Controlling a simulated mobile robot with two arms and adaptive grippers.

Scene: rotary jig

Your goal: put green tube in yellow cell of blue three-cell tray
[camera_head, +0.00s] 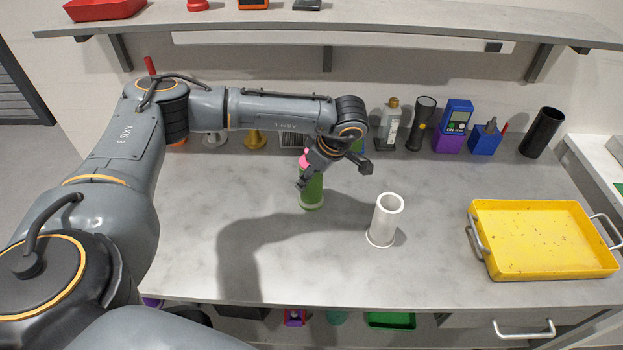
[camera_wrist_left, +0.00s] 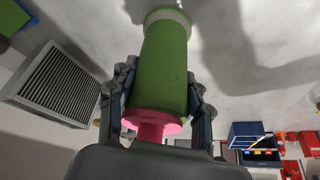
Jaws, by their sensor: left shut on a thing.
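The green tube (camera_head: 313,188) has a pink top and a pale band near its lower end. It hangs roughly upright over the middle of the bench; I cannot tell whether its bottom touches the surface. My left gripper (camera_head: 305,172) is shut on its upper part. In the left wrist view the green tube (camera_wrist_left: 162,68) lies between both fingers (camera_wrist_left: 160,112), with the pink end nearest the palm. A blue box-like thing (camera_wrist_left: 247,130) shows at the lower right there; I cannot tell whether it is the three-cell tray. My right gripper is out of view.
A white open cylinder (camera_head: 384,222) stands right of the tube. A yellow tray with handles (camera_head: 540,272) sits at the right. A bottle (camera_head: 390,125), a flashlight (camera_head: 421,122), boxes and a black cylinder (camera_head: 541,133) line the back. The bench's left front is clear.

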